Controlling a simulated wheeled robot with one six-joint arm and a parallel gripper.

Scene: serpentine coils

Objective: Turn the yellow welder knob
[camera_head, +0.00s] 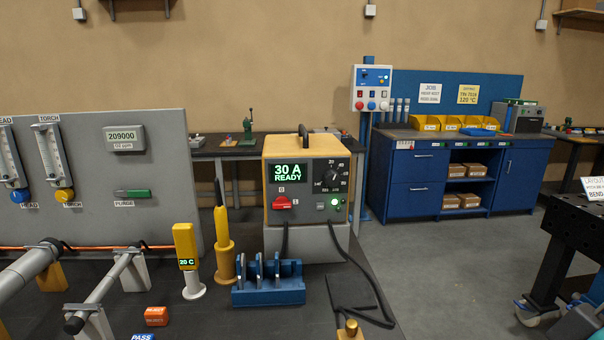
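The yellow welder (307,150) stands on the dark bench near the middle of the head view. Its green display (287,173) reads "30 A READY". A dark round knob (331,179) with a ring of pale dial marks is at the upper right of its grey front. Its exact pointer direction is too small to tell. Below are a red switch (283,202) at the left and a lit green lamp (335,201) at the right. My gripper is not in view, and nothing touches the knob.
A blue slotted rack (268,291) and a yellow torch-shaped tool (222,245) stand in front of the welder. A yellow thermometer (187,247) reads "20 C". Black cables hang at the welder's front. A grey gas panel (95,220) stands left; open floor (450,275) lies right.

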